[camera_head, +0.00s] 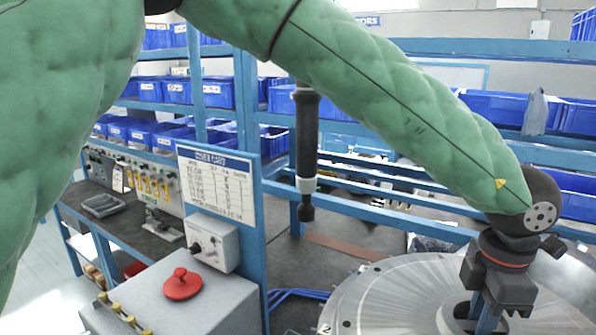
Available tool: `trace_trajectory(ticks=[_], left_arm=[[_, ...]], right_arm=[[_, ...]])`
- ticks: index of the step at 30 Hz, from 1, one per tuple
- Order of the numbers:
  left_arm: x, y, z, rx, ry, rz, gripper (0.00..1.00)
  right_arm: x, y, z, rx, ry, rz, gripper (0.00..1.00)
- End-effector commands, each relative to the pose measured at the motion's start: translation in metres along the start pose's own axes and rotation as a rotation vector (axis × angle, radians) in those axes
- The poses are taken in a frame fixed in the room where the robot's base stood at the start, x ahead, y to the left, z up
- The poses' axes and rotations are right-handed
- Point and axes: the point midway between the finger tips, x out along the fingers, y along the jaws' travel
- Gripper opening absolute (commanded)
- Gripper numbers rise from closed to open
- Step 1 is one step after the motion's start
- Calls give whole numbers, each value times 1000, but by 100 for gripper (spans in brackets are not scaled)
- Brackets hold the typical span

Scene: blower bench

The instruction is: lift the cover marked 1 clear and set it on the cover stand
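My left gripper (497,292) is at the lower right, at the end of a green-sleeved arm, pointing down over a large round silver metal disc (385,295). A narrow blue piece shows just below its fingers; I cannot tell whether it is gripped or stands behind. A raised ring at the disc's centre is partly hidden by the gripper. A round red lid with a knob (181,284) lies on a grey cabinet at the lower left. No mark 1 is legible, so I cannot tell which part is that cover. No cover stand is identifiable. My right gripper is out of view.
A black and white tool (306,150) hangs upright left of the disc. A blue-framed sign board (217,184) and a grey switch box (211,241) stand behind the cabinet. Blue racks with bins (500,108) fill the back. A bench with a grey tray (103,205) is at left.

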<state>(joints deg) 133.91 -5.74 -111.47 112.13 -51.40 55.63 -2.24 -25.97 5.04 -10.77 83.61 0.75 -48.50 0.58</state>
Motion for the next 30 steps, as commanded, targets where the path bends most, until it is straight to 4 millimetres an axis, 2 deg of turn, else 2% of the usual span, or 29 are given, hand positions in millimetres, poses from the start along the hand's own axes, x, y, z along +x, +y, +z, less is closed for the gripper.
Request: trace_trajectory(ticks=[17, 30], left_arm=[[-2, 0, 0, 0, -1, 1, 0], [-1, 0, 0, -1, -1, 1, 0]], right_arm=[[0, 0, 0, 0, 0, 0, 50], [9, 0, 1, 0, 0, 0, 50]])
